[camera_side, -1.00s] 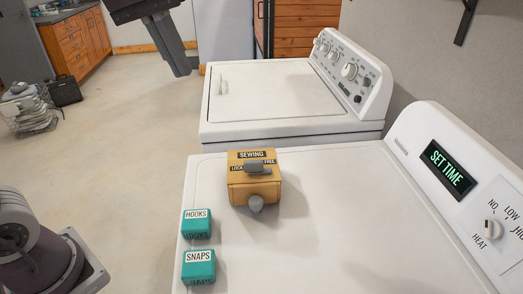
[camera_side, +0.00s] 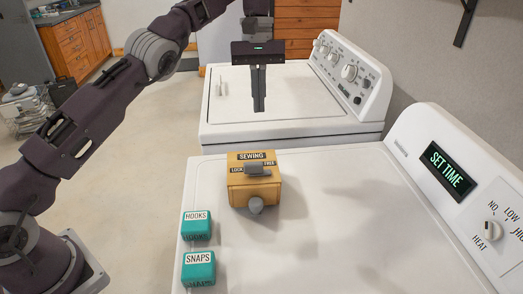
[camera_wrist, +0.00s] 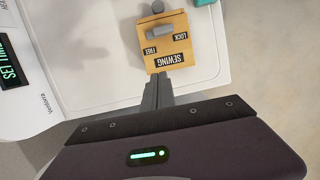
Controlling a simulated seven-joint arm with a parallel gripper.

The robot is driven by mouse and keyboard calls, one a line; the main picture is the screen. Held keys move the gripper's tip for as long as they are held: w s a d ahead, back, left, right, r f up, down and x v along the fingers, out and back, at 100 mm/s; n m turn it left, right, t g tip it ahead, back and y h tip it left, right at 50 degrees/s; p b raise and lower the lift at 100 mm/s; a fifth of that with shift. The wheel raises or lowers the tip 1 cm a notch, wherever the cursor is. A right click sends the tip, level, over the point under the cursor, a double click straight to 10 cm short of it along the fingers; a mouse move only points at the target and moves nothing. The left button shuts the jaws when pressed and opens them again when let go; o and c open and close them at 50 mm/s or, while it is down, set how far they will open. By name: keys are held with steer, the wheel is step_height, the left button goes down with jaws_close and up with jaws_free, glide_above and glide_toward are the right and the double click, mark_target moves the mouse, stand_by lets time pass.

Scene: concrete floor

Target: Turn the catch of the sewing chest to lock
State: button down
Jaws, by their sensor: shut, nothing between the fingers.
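The sewing chest (camera_side: 240,187) is a small yellow-tan box labelled SEWING on the white dryer top, with LOCK marked at left and FREE at right. Its grey catch (camera_side: 257,169) lies crosswise between the two words, and a round grey knob (camera_side: 256,205) is on the front. In the wrist view the chest (camera_wrist: 172,50) appears turned around, with its catch (camera_wrist: 160,30) beyond the SEWING label. My gripper (camera_side: 259,108) is shut and empty, pointing down above and behind the chest in the side view. No contact with the chest shows there.
Two teal boxes, HOOKS (camera_side: 196,226) and SNAPS (camera_side: 198,268), stand in front of the chest at the dryer's left edge. The dryer's control panel (camera_side: 462,190) rises at right. A white washer (camera_side: 285,95) stands behind. The dryer top right of the chest is clear.

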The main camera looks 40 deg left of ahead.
mark_target(257, 168)
steer(key=x, duration=0.9)
steer(key=shift+s+f, duration=0.1)
steer(key=shift+f, duration=0.2)
steer(key=shift+s+d+f, duration=0.15)
steer(key=shift+s+d, duration=1.25)
steer(key=shift+s, duration=0.05)
